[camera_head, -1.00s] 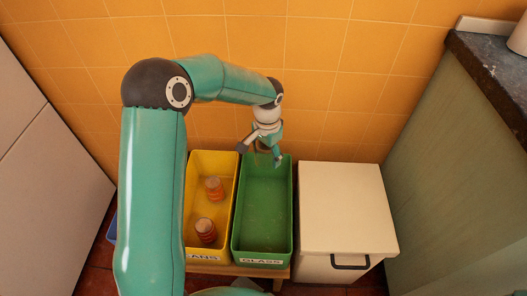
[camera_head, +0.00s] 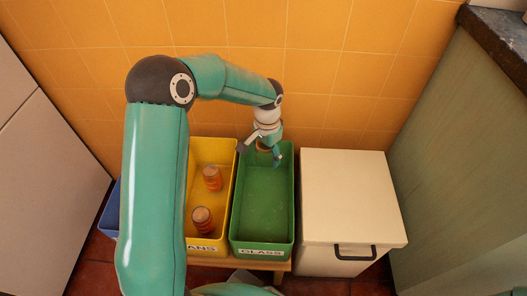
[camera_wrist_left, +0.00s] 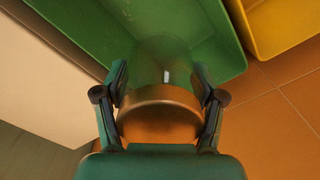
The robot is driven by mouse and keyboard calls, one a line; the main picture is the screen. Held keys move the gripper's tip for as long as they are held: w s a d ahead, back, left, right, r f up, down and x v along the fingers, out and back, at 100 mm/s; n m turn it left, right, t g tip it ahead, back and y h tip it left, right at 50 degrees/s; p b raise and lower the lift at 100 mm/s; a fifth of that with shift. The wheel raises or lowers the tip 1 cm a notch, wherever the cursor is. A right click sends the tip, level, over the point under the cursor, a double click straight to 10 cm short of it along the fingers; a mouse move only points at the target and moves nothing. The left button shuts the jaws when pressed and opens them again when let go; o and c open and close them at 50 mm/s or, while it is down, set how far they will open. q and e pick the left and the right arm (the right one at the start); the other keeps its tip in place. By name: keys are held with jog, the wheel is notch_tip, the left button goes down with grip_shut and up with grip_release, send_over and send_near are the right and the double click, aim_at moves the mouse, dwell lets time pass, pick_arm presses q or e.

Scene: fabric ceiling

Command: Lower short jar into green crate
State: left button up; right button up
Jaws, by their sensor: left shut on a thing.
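The short jar (camera_wrist_left: 165,65) looks like clear glass with a copper-coloured lid (camera_wrist_left: 160,95) in the left wrist view. My left gripper (camera_head: 268,154) is shut on it, with a finger on each side near the lid. The gripper hangs over the far end of the green crate (camera_head: 262,244), which bears a GLASS label. In the left wrist view the green crate (camera_wrist_left: 85,25) lies behind the jar. In the head view the fingers mostly hide the jar, and I cannot tell its exact height above the crate floor. The near and middle crate floor is empty. My right gripper is not in view.
A yellow crate (camera_head: 207,243) with two orange-brown cans (camera_head: 202,219) stands left of the green crate. A blue bin (camera_head: 110,218) shows further left. A cream lidded bin (camera_head: 347,195) stands close on the right. The orange tiled wall (camera_head: 330,60) is just behind.

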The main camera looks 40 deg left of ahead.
pick_arm(q)
jog(key=shift+f, duration=0.15)
jog(key=b, duration=1.1)
send_over(266, 193)
jog(key=shift+s+f, duration=0.1)
jog(key=shift+f, duration=7.55)
jog(key=shift+f+b, duration=0.85)
jog(key=shift+f, duration=0.55)
jog(key=shift+f+b, duration=0.3)
jog(key=shift+f, duration=0.85)
jog(key=o, duration=1.3)
